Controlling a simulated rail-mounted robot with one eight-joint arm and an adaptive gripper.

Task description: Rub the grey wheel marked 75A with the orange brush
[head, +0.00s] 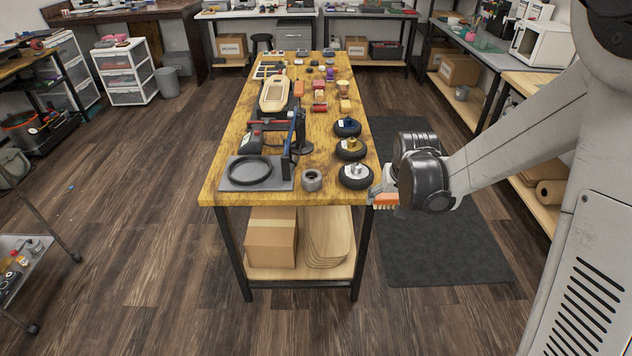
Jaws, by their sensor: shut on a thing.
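My gripper (384,192) is shut on the orange brush (385,199), at the table's near right corner. The brush is just off the right edge, with its pale bristles pointing down. A dark wheel with a grey-silver hub (356,176) lies flat on the table close to that edge, a little left of my gripper and apart from the brush. Two like wheels lie behind it, one with a gold hub (351,148) and one with a blue hub (347,127). No 75A mark is legible at this size, so I cannot confirm which wheel bears it.
The wooden table (226,186) also holds a small grey ring (312,180), a dark tray (233,181) with a black ring, a blue clamp-like tool (287,152) and a skateboard-like deck (273,96). A dark mat (440,255) covers the floor on the right.

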